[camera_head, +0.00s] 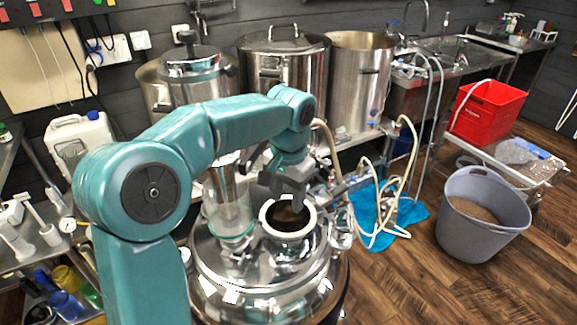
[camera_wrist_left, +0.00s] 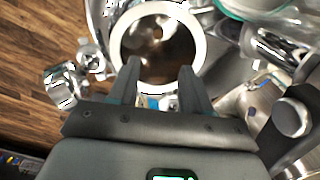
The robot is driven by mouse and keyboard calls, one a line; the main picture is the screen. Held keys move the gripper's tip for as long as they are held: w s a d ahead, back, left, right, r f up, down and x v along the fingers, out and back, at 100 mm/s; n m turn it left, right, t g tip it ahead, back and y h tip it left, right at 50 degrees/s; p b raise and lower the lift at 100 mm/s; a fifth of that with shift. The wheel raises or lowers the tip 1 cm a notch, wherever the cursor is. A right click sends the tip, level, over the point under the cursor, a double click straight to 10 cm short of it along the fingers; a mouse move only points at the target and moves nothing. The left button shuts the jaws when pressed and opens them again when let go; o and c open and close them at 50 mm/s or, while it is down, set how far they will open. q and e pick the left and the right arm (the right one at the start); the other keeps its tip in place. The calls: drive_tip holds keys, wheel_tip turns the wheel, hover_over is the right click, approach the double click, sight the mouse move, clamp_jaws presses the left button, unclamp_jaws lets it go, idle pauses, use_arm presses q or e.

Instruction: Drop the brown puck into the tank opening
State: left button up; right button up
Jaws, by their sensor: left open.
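The steel tank (camera_head: 262,277) stands in front of me. Its round opening (camera_head: 290,233) has a pale rim; the rim (camera_wrist_left: 116,52) also shows large in the wrist view. My left gripper (camera_head: 287,195) hangs just above the opening, pointing down. In the wrist view its two fingers (camera_wrist_left: 160,72) are apart, over the near edge of the opening, with nothing between them. I cannot make out the brown puck as a separate thing.
A clear glass cylinder (camera_head: 228,205) stands on the tank lid left of the opening. Metal fittings and hoses (camera_head: 377,232) crowd the right side. Large steel pots (camera_head: 283,70) stand behind. A grey bucket (camera_head: 484,228) and a red crate (camera_head: 488,112) are at the right.

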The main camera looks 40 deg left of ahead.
use_arm(q)
wheel_tip(320, 180, up, 14)
drive_tip(key=p, duration=0.2)
drive_tip(key=shift+d+r+p, duration=0.2)
drive_tip(key=shift+r+p, duration=0.05)
drive_tip(key=shift+p, duration=0.1)
drive_tip(key=shift+w, duration=0.1)
idle(0.3)
